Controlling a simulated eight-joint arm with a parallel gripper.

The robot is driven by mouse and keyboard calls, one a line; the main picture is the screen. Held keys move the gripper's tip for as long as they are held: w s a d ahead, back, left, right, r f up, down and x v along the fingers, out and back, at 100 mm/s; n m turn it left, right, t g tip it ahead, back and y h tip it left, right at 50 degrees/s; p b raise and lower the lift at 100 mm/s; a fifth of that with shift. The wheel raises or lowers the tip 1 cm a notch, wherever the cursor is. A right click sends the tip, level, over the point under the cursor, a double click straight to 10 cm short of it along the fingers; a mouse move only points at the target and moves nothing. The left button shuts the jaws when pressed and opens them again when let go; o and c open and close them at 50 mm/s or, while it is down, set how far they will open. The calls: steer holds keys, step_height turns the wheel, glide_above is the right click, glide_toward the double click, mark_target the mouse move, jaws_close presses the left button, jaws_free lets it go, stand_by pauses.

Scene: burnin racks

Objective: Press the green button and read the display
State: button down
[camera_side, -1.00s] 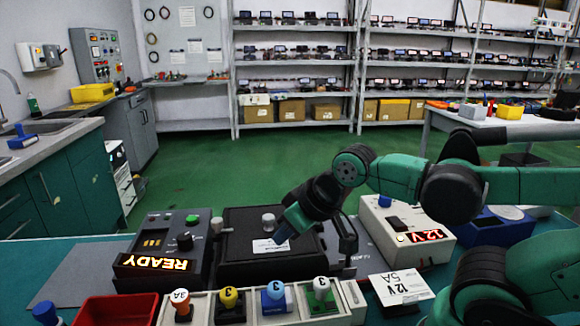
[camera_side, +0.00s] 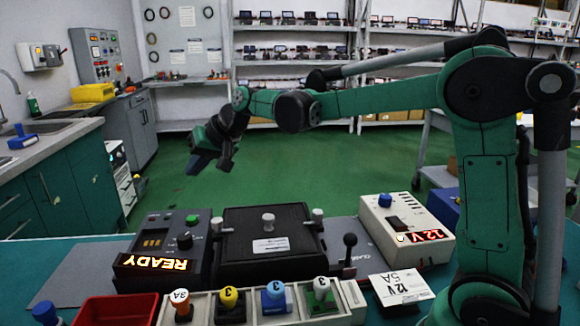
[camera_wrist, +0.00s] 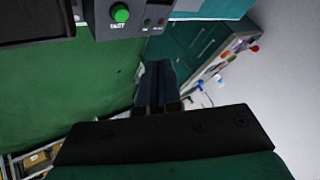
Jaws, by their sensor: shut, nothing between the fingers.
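The dark test unit (camera_side: 160,235) stands on the bench at the left. Its green button (camera_side: 192,219) is on the top near the back right corner. The wrist view shows the green button (camera_wrist: 120,13) at the top edge, labelled TEST. The lit display (camera_side: 155,262) on the unit's front reads READY in orange letters. My gripper (camera_side: 202,163) is shut and empty. In the wrist view my shut fingers (camera_wrist: 158,75) are below and right of the button.
A black lidded fixture (camera_side: 269,235) stands right of the unit, with a lever (camera_side: 349,248) beside it. A white 12 V supply (camera_side: 406,226) is further right. Several coloured knobbed modules sit in a front tray (camera_side: 252,310), near a red bin (camera_side: 115,310).

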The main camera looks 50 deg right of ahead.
glide_above(194, 219)
steer(key=shift+f+m+y, duration=0.3)
steer(key=shift+f+m, duration=0.1)
steer(key=shift+f, duration=0.25)
steer(key=shift+f, duration=4.45)
steer(key=shift+f, duration=0.1)
steer(key=shift+f, duration=0.3)
steer(key=shift+f, duration=0.4)
steer(key=shift+r, duration=0.85)
